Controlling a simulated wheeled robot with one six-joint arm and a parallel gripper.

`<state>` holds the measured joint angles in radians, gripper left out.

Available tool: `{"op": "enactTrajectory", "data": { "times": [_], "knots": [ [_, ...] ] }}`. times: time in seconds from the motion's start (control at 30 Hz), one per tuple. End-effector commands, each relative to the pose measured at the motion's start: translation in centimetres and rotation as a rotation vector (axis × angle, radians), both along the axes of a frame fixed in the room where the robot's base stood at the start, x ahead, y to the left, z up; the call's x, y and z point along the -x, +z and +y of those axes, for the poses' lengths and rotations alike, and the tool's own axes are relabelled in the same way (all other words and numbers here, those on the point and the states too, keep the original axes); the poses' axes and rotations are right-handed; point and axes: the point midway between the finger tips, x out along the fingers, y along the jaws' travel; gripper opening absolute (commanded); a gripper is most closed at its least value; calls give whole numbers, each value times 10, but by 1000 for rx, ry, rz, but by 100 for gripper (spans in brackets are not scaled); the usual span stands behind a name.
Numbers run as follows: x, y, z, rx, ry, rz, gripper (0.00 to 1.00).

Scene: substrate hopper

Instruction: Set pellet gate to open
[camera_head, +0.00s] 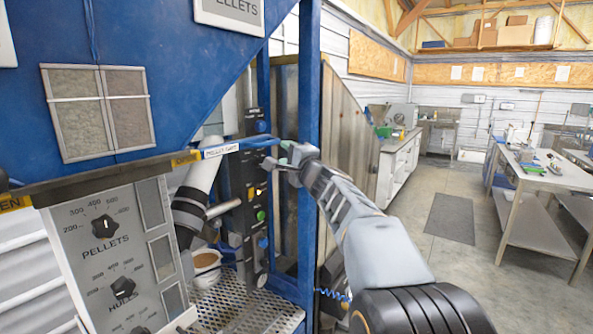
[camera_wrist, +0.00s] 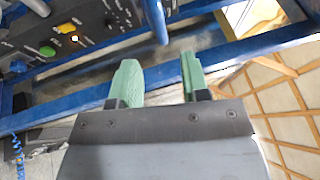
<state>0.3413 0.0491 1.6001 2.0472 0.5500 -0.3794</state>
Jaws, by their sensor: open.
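The pellet gate shows in the head view as a long dark slide bar (camera_head: 110,174) under the blue hopper, with yellow labels on it. A white-labelled section leads to a blue handle (camera_head: 250,144) at its right end. My gripper (camera_head: 284,160) is just right of this handle, beside the blue upright post. In the wrist view, the two green fingers (camera_wrist: 160,78) are apart with nothing visible between them. A blue rounded bar end (camera_wrist: 156,18), likely the handle, lies just beyond them. I cannot tell whether any finger touches it.
A blue frame post (camera_head: 308,130) stands close to my gripper. A black control panel (camera_head: 258,195) with coloured buttons is behind the handle. A grey dial panel (camera_head: 110,250) is at lower left. A bowl (camera_head: 206,262) sits under a pipe. Open floor lies to the right.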

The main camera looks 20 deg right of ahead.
Motion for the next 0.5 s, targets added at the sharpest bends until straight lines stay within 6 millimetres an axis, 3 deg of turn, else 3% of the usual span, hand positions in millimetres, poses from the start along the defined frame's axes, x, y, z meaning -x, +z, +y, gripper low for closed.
{"op": "enactTrajectory", "data": {
  "times": [0.2, 0.5],
  "knots": [
    [31, -6, -5, 0, -2, -1, 42],
    [44, -7, -7, 0, -1, 0, 42]
  ]
}}
